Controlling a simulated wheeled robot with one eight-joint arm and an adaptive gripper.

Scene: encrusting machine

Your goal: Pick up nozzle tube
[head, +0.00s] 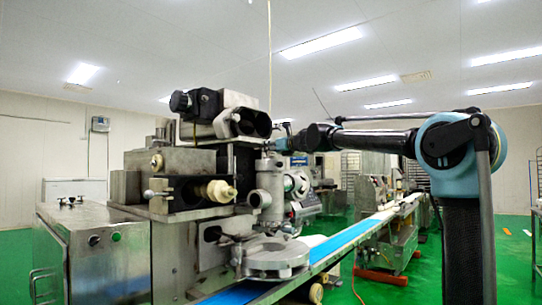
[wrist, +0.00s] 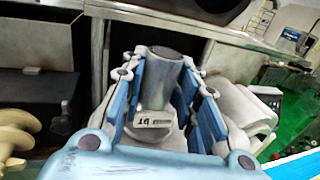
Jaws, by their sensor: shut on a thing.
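The nozzle tube is a grey metal cylinder with a small white label (wrist: 158,88), seen in the middle of the wrist view. My gripper (wrist: 167,62) has its blue-lined fingers on both sides of the tube and is shut on it. In the head view an upright grey metal tube (head: 268,185) stands at the front right of the machine, above a round metal plate. My arm reaches in from the right and ends near its top. My fingers are small and partly hidden there, so their contact shows clearly only in the wrist view.
The encrusting machine (head: 185,165) stands left of the tube, with a cream screw part (head: 215,191) in its opening. A blue conveyor belt (head: 345,241) runs off to the right. The round metal plate (head: 272,258) lies below the tube. A steel cabinet (head: 100,250) is at left.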

